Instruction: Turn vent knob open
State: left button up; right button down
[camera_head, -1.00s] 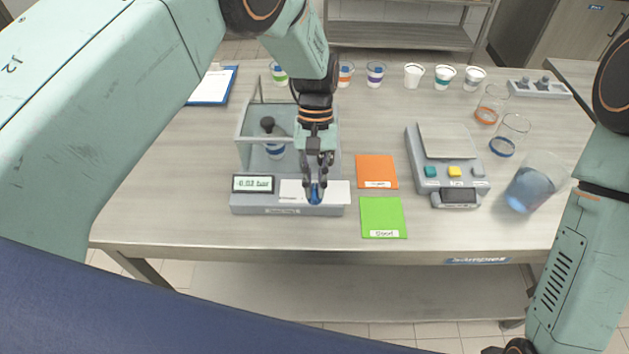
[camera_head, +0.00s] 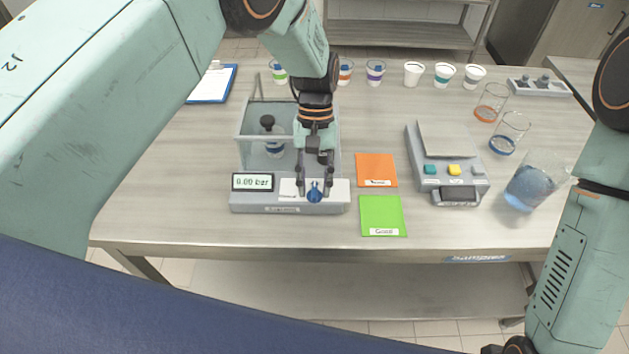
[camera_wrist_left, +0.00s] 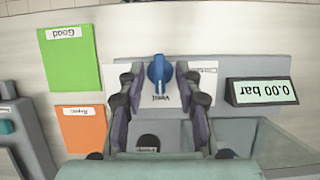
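The blue vent knob (camera_head: 314,192) sits on the white label plate at the front of the grey cup-test machine (camera_head: 250,208). In the left wrist view the knob (camera_wrist_left: 159,74) has its pointer in line with the picture's vertical, above the word "Vent". My left gripper (camera_head: 314,190) is open, with one finger on each side of the knob; in the left wrist view a gap shows between each finger and the knob. The machine's display (camera_head: 253,182) reads 0.00 bar. My right gripper is not in view.
An orange card (camera_head: 376,170) and a green card (camera_head: 383,215) lie right of the machine. A scale (camera_head: 455,168) and a beaker of blue liquid (camera_head: 530,185) stand farther right. Several cups line the back. A clear guard (camera_head: 245,140) surrounds a cup (camera_head: 274,148) on the machine.

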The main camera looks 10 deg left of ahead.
pick_arm(q)
jog(key=v, duration=1.2)
jog(key=shift+s, duration=0.2)
